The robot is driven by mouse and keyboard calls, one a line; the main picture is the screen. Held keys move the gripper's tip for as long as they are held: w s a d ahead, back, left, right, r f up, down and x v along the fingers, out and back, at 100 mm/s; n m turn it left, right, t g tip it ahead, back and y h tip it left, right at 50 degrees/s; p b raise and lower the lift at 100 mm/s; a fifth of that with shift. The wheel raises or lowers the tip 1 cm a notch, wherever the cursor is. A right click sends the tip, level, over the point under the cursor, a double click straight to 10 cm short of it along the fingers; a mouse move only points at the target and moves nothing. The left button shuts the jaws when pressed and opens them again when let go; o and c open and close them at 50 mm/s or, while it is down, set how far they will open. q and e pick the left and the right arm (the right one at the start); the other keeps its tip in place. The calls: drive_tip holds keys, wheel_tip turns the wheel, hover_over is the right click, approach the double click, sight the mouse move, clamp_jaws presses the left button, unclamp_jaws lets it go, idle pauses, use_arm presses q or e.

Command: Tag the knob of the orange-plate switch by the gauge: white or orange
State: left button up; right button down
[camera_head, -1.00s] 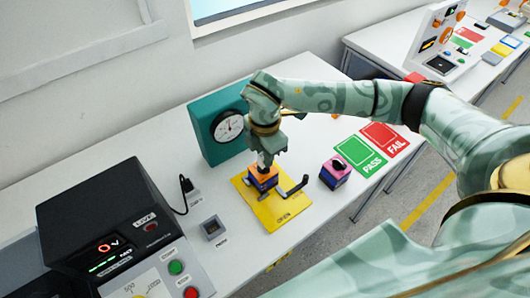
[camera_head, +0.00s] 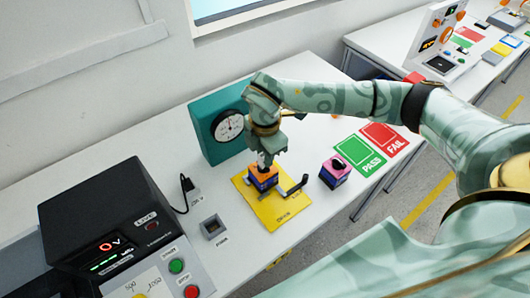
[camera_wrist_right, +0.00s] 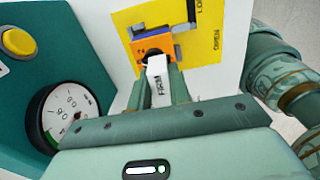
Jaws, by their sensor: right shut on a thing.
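The orange-plate switch (camera_head: 263,181) is a small block with an orange top and dark sides, standing on a yellow mat (camera_head: 279,217). Its dark knob (camera_wrist_right: 151,57) shows partly in the right wrist view. My right gripper (camera_head: 265,161) points down right over this switch. It is shut on a white tag (camera_wrist_right: 158,83) lettered "FIRM", which sits between the fingers with its far end at the knob. I cannot tell whether tag and knob touch. The round gauge (camera_head: 229,126) on a teal box stands behind; its reading is too small to tell. My left gripper is not in view.
A dark lever (camera_head: 295,187) sits beside the switch. A pink-topped block (camera_head: 336,170) stands right of the mat. Green PASS (camera_head: 360,154) and red FAIL (camera_head: 385,138) pads lie farther right. A black meter (camera_head: 107,215) stands at left. A small orange piece (camera_head: 335,115) shows behind my arm.

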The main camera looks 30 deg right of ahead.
drive_tip(key=shift+f+b, duration=0.45)
drive_tip(key=shift+f, duration=0.55)
drive_tip(key=c, duration=1.2)
unclamp_jaws()
drive_tip(key=shift+r, duration=0.1)
wheel_tip(320, 180, up, 16)
drive_tip(key=p, duration=0.2)
drive_tip(key=shift+r+p, duration=0.1)
drive_tip(key=shift+p, duration=0.2)
wheel_tip(320, 180, up, 9)
drive_tip(key=p, duration=0.7)
